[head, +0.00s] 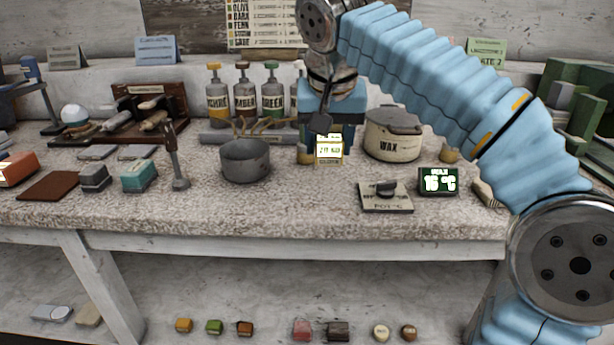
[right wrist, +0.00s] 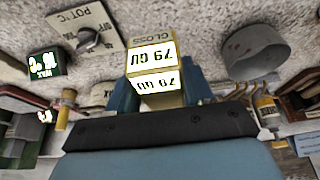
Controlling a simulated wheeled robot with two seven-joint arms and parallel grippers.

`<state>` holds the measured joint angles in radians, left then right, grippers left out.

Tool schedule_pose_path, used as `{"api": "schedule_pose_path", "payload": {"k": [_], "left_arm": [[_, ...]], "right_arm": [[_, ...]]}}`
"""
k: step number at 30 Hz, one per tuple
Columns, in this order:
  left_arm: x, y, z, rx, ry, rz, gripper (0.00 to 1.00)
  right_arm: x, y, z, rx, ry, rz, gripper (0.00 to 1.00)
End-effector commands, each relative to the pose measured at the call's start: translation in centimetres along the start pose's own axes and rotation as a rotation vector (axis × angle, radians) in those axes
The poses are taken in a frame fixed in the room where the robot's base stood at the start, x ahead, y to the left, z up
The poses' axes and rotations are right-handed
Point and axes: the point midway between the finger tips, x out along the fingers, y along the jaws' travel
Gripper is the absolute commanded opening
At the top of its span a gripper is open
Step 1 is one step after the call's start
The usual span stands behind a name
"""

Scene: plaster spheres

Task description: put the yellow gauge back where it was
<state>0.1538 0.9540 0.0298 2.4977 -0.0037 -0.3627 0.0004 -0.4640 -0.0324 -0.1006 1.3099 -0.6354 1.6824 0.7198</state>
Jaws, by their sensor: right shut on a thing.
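The yellow gauge (head: 328,151) is a small box with a lit white display. It shows at the middle of the bench in the head view, just right of the grey pot. My right gripper (head: 322,122) comes down on it from above and behind and is shut on it. In the right wrist view the gauge (right wrist: 152,67) sits between the blue fingers, with "79 GU" lit and "GLOSS" on its yellow face. I cannot tell whether its underside touches the bench. My left gripper is not in view.
The grey pot (head: 245,160) stands left of the gauge, the wax pot (head: 393,136) right of it. Labelled bottles (head: 243,95) stand behind. The dial plate (head: 386,197) and wax temperature display (head: 438,181) are at front right. The bench front (head: 290,212) is clear.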

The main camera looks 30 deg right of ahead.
Motion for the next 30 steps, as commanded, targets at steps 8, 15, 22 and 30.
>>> {"api": "schedule_pose_path", "payload": {"k": [8,15,22,30], "left_arm": [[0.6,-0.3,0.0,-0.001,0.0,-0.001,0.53],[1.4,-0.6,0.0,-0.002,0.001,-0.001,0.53],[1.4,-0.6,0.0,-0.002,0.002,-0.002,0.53],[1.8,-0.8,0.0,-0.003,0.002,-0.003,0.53]], "right_arm": [[3.2,-2.1,0.2,0.001,0.0,0.0,0.02],[6.9,-3.4,1.1,0.001,-0.001,0.001,0.02],[7.9,-3.4,1.5,0.002,0.001,-0.001,0.02],[8.3,-3.4,1.6,0.002,0.001,-0.001,0.02]]}}
